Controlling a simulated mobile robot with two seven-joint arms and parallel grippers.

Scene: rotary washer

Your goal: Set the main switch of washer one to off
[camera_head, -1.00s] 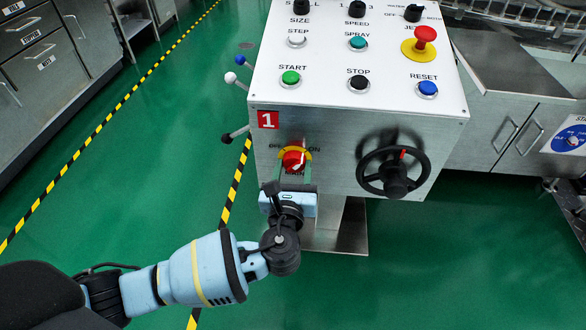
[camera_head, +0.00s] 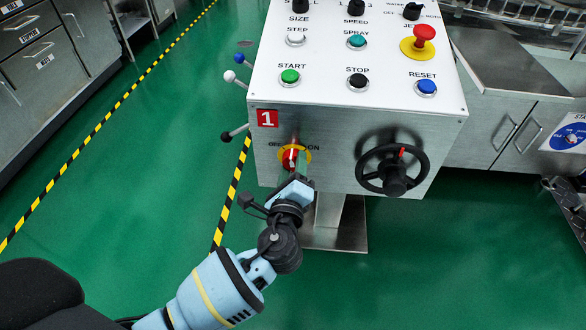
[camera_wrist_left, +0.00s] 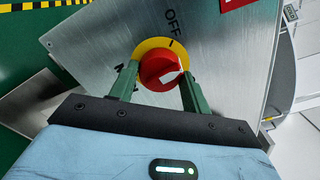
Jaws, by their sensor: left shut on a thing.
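The main switch (camera_head: 290,158) is a red knob on a round yellow plate, on the front of the panel marked 1. It also shows in the left wrist view (camera_wrist_left: 158,70). A white mark is on the knob, and OFF is printed beside the plate. In the head view, the mark points roughly upward. The other label is partly hidden. My left gripper (camera_head: 295,168) reaches it from below, rolled at a slant. In the wrist view its two green fingers (camera_wrist_left: 160,80) are on either side of the knob, shut on it. My right gripper is not in view.
A black handwheel (camera_head: 393,170) is right of the switch. Above are the panel's push buttons, including a red emergency stop (camera_head: 424,36). Ball-ended levers (camera_head: 230,76) stick out at the left. The green floor (camera_head: 130,200) is clear to the left.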

